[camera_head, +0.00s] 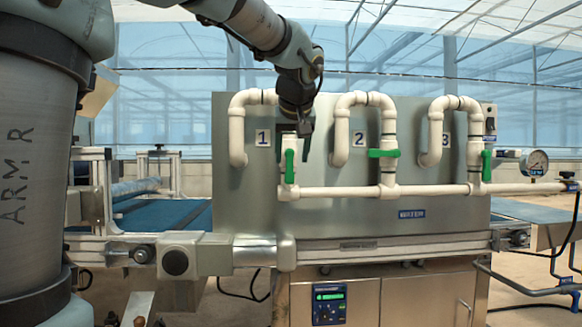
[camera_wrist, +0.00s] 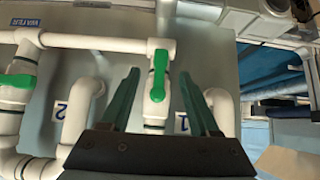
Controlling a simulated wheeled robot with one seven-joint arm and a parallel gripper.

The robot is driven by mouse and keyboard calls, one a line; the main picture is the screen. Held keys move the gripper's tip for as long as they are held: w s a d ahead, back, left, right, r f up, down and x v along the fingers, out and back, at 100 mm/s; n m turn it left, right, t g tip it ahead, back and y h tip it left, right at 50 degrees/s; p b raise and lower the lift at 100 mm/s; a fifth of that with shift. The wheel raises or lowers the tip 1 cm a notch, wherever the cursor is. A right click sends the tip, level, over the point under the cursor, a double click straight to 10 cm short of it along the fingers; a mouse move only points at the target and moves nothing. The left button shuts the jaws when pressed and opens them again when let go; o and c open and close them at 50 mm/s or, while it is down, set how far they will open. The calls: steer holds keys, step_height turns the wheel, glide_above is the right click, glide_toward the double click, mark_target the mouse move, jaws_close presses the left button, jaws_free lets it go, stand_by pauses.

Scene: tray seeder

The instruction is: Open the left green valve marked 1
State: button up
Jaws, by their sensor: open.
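The green valve handle by the label 1 (camera_head: 289,167) stands vertical, along its white pipe, at the left of the grey panel. In the wrist view the same handle (camera_wrist: 158,75) shows upright in the middle, and the label 1 (camera_wrist: 182,123) lies to its right. My gripper (camera_head: 304,130) is in front of the panel, just above the handle in the head view. In the wrist view my gripper's (camera_wrist: 158,76) two fingers are spread, one on each side of the handle and pipe, with nothing held. Whether they touch is not clear.
The valve 2 handle (camera_head: 383,153) lies horizontal; the valve 3 handle (camera_head: 487,166) is vertical. White pipes (camera_head: 340,193) run across the panel below the valves. A pressure gauge (camera_head: 536,162) is at right. A conveyor (camera_head: 165,216) lies to the left.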

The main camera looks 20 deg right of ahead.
steer(key=shift+v, duration=1.45)
steer(key=shift+f, duration=0.1)
steer(key=a+f+g+y, duration=0.1)
steer(key=a+f+g, duration=0.1)
steer(key=a+f, duration=0.7)
steer(key=a+f+g+y, duration=0.15)
steer(key=a+f, duration=0.35)
steer(key=f, duration=0.9)
steer(key=s+a+f+g, duration=0.4)
steer(key=s+a+f, duration=0.7)
steer(key=f, duration=0.3)
step_height(320, 180, up, 23)
steer(key=s+p, duration=0.1)
steer(key=p, duration=2.2)
steer(key=shift+s+a+n+h+p, duration=0.2)
steer(key=shift+a+n+h+p, duration=0.2)
steer(key=shift+h, duration=0.05)
steer(key=shift+c, duration=0.4)
